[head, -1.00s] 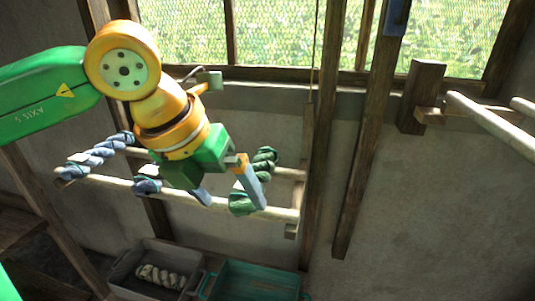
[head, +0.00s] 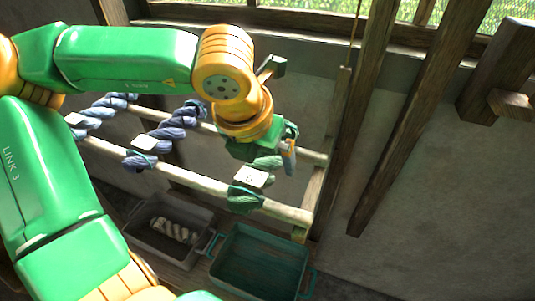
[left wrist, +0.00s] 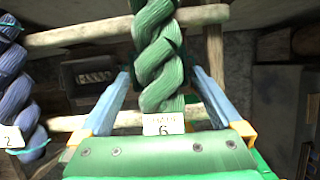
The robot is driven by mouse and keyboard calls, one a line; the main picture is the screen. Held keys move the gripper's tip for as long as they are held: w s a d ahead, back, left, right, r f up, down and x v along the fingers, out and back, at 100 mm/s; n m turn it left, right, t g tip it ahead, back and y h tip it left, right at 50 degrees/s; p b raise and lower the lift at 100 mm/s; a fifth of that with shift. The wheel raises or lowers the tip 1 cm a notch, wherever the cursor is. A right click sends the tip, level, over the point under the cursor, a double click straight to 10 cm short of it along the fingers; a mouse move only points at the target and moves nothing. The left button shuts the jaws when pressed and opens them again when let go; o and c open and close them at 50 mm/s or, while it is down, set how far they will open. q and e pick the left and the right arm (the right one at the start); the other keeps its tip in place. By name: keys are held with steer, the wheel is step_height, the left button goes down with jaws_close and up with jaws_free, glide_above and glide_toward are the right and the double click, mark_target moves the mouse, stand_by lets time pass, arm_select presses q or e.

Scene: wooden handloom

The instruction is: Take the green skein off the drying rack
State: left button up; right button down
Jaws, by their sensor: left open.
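The green skein (head: 245,199) is a twisted hank hung across the two pale poles of the drying rack (head: 184,178), at their right end. It bears a white tag, which reads 6 in the left wrist view. My left gripper (head: 288,160) is at the skein's upper part in the head view, hiding some of it. In the left wrist view the skein (left wrist: 158,45) runs between the two open blue fingers, with a visible gap on each side. The right gripper is not in view.
A purple-blue skein (head: 172,134) and a lighter blue skein (head: 100,112) hang left on the rack. Below stand a grey crate (head: 147,241) holding a cream skein and an empty teal crate (head: 262,262). A slanted wooden post (head: 385,130) stands to the right.

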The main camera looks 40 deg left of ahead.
arm_select(q)
steer(key=shift+w+f, duration=0.1)
steer(key=shift+w, duration=0.1)
steer(key=shift+s, duration=0.25)
steer(key=c, duration=1.5)
steer(key=shift+w, duration=0.15)
